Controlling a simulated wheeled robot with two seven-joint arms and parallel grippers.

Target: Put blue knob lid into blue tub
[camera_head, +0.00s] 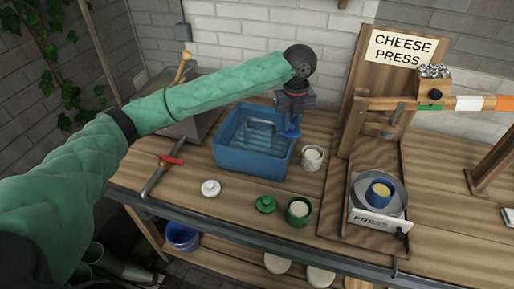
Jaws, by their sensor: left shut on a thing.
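The blue tub (232,158) stands on the wooden bench, left of the picture's middle, with ribs showing inside. My left gripper (290,118) points down above the tub's right end and is shut on the blue knob lid (289,133). The lid is partly hidden by the fingers and looks tilted. It overlaps the tub's right rim in the picture; I cannot tell whether it touches the rim or is inside it. My right gripper is not in view.
A white cup (312,158) stands close right of the tub. A green lid (265,204), a green cup (299,211) and a white lid (210,187) are in front. A red-handled tool (171,160) lies left. The cheese press (375,205) stands right.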

